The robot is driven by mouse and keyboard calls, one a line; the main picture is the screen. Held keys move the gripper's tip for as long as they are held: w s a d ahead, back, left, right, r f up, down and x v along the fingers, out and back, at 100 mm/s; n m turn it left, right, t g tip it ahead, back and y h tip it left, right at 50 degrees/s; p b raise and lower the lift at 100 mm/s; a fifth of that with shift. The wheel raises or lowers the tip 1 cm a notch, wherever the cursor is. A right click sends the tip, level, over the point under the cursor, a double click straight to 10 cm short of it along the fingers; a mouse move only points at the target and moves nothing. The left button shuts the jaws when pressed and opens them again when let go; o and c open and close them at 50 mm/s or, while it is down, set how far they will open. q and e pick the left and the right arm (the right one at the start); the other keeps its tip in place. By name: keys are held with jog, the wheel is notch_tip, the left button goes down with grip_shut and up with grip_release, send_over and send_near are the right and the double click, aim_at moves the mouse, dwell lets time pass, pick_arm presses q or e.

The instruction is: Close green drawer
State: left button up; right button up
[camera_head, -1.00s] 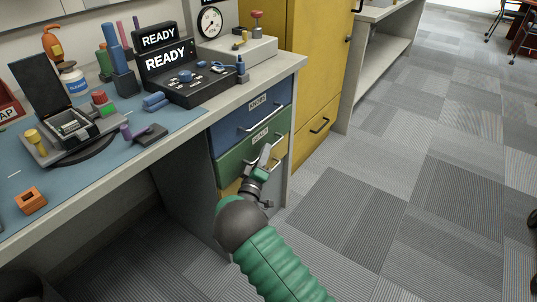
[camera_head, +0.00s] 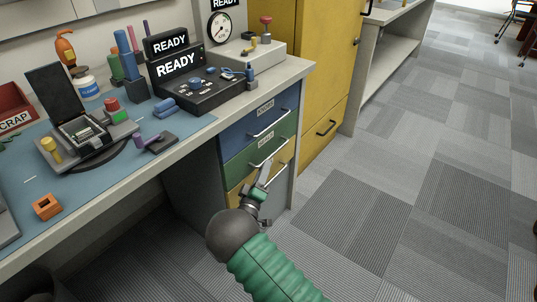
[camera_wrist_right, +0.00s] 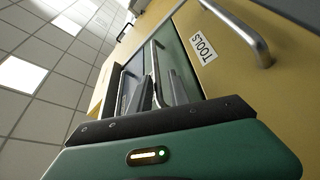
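The green drawer (camera_head: 240,164) is the middle one of a cabinet under the desk, between a blue drawer and a yellow drawer. Its front looks about flush with the blue one; a small gap is hard to tell. Its bar handle (camera_head: 268,151) is silver. My right gripper (camera_head: 264,172) is just below and in front of that handle. In the right wrist view, my right gripper's fingers (camera_wrist_right: 160,90) look apart, with the green drawer's handle (camera_wrist_right: 155,60) close to or between them; contact is unclear. My left gripper is not in view.
The blue drawer (camera_head: 240,136) is above and the yellow drawer (camera_head: 233,196), labelled TOOLS (camera_wrist_right: 204,45), is below. The desk (camera_head: 150,165) overhangs at the left. A yellow cabinet (camera_head: 315,90) stands to the right. The carpet floor (camera_head: 400,170) there is clear.

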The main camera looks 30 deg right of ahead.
jog(key=p+v, duration=0.3)
jog(key=v, duration=0.8)
